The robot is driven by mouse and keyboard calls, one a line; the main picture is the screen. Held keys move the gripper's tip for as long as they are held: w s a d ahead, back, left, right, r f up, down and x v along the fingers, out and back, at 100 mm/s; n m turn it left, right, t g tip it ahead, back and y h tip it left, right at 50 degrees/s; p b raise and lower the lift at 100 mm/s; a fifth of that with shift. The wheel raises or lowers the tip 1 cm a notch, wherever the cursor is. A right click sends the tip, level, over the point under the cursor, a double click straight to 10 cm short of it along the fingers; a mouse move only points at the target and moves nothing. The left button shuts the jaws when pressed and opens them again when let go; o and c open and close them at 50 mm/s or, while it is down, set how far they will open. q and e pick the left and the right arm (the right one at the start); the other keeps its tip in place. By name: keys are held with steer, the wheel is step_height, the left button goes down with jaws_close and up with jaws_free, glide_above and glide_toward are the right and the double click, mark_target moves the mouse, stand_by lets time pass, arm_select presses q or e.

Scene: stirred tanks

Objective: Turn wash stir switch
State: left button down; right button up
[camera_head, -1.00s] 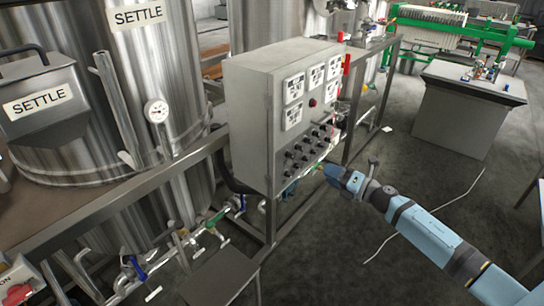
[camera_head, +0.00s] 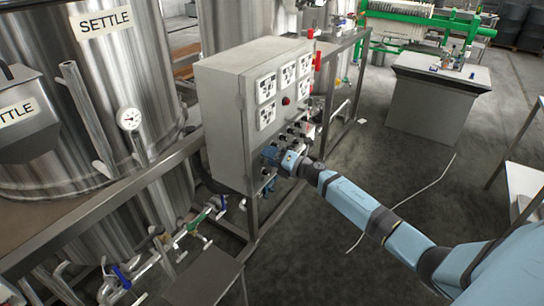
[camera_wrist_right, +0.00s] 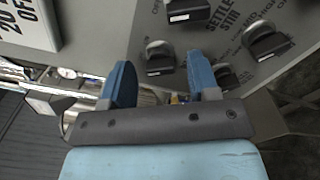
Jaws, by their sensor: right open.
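The grey control box (camera_head: 222,115) stands on a metal frame, with white dials on the upper front and black rotary switches (camera_head: 299,127) below. My right gripper (camera_head: 272,158) is at the lower part of this front, hiding some switches. In the right wrist view my right gripper (camera_wrist_right: 160,75) is open, its blue fingers pointing at the panel. A dark switch (camera_wrist_right: 159,56) shows between the fingertips, apparently ungripped. Other switches (camera_wrist_right: 265,40) are to the right. A label reads "SETTLE STIR" (camera_wrist_right: 226,14); I cannot read a wash stir label. My left gripper is not in view.
Steel tanks (camera_head: 100,60) marked "SETTLE" stand left of the box. Pipes and valves (camera_head: 215,207) run low beneath it. A grey bench (camera_head: 435,100) stands at the back right, with a white cable (camera_head: 405,200) on open floor before it.

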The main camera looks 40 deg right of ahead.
steer(key=c, duration=0.9)
steer(key=shift+r+m+p, duration=0.1)
steer(key=shift+m+p, duration=0.25)
steer(key=shift+m, duration=0.15)
steer(key=shift+d+m+p, duration=0.1)
steer(key=shift+m+p, duration=2.95)
steer(key=shift+m, duration=2.45)
